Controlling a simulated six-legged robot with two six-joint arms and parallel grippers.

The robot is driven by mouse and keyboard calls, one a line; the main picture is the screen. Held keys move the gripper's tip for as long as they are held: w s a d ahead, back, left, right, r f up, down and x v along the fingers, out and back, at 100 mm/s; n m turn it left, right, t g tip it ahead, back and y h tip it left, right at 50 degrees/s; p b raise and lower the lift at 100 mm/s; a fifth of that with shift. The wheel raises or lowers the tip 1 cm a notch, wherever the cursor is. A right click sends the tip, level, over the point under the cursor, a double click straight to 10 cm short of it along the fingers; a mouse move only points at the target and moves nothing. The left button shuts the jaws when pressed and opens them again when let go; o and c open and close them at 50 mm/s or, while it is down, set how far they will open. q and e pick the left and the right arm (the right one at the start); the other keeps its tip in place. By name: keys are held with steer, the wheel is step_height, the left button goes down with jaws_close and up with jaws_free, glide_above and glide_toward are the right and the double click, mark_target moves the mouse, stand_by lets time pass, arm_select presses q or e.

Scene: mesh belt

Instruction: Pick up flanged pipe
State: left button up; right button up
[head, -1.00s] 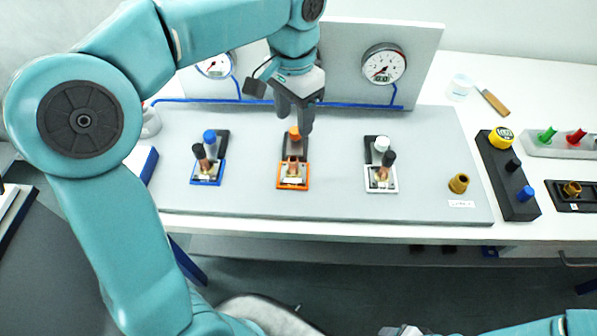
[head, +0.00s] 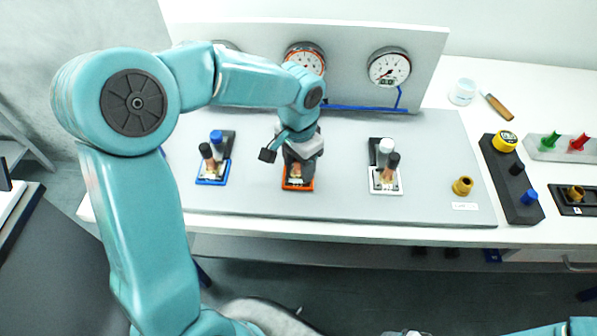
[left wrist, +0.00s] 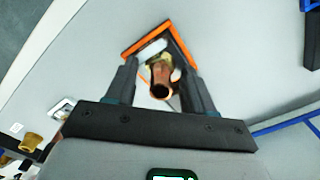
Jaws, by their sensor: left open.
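The flanged pipe, a short copper-coloured tube (left wrist: 161,80) with a brass-like base, stands in the orange-framed stand (head: 298,187). The stand also shows in the left wrist view (left wrist: 140,42). My left gripper (head: 296,168) points down over this stand and hides most of the pipe in the head view. In the left wrist view its two fingers (left wrist: 160,88) are apart, one on each side of the pipe. I cannot tell whether either finger touches it. My right gripper's fingers do not show.
A blue-framed stand (head: 211,181) is to the left and a white-framed stand (head: 386,188) to the right. A brass fitting (head: 462,187) stands on the grey board (head: 340,203). A panel with gauges (head: 388,68) rises behind. The board between the stands is clear.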

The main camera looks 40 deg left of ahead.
arm_select(q)
steer(key=shift+s, duration=0.15)
steer(key=shift+w, duration=0.2)
jaws_close()
steer(key=shift+r, duration=0.15)
